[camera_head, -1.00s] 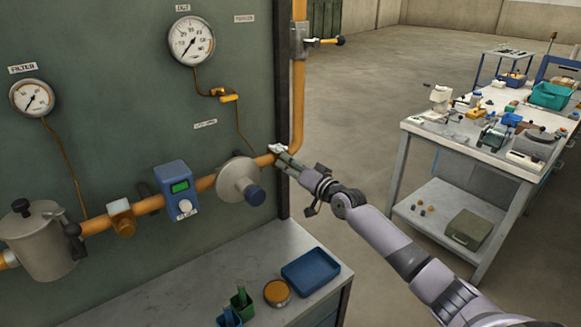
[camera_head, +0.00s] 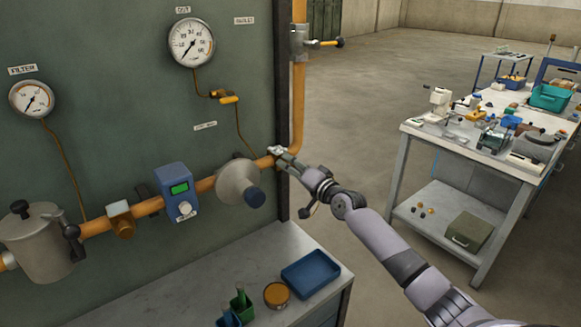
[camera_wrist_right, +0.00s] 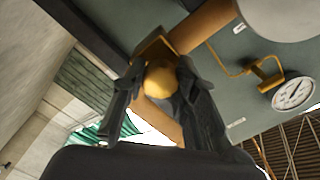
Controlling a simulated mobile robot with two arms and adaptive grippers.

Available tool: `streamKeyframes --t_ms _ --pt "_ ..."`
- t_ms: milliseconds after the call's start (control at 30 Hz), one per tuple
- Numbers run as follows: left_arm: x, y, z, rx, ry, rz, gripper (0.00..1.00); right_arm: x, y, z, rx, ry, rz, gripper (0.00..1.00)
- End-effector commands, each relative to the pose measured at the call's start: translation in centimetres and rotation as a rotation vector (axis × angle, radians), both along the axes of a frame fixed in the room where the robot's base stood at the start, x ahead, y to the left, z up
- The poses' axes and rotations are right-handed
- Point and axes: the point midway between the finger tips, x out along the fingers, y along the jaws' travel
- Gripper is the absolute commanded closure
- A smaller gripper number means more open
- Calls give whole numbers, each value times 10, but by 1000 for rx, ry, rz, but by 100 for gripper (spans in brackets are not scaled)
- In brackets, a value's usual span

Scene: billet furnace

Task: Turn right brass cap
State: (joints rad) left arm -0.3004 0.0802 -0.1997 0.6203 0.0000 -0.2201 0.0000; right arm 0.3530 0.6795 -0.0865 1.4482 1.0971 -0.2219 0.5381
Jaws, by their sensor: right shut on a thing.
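The right brass cap (camera_wrist_right: 160,83) shows in the right wrist view as a rounded yellow piece between my fingers, at the orange pipe's fitting. My right gripper (camera_head: 279,154) is shut on it, with one finger on each side. In the head view the gripper reaches the right end of the horizontal orange pipe (camera_head: 205,184), near the panel's edge, and hides the cap. My left gripper is not in view.
A grey round regulator (camera_head: 235,182) with a blue knob sits on the pipe just left of my gripper. A vertical orange pipe (camera_head: 298,105) rises above it. Below is a bench with a blue tray (camera_head: 310,273). A cluttered workbench (camera_head: 415,165) stands at the right.

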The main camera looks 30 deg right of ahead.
Motion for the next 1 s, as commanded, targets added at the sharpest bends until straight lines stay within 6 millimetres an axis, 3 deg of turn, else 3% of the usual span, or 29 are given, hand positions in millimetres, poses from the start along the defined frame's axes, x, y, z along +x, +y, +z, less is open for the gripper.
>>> streamKeyframes --t_ms 67,100,367,767,1000 --pt "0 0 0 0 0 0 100 0 0 0 -1 -1 -1 100" --pt "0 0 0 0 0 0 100 0 0 0 -1 -1 -1 70" --pt "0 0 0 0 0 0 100 0 0 0 -2 -1 -1 53" --pt "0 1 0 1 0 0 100 -4 0 -1 -1 1 1 52" --pt "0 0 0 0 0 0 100 -37 -3 -2 -4 2 0 52"
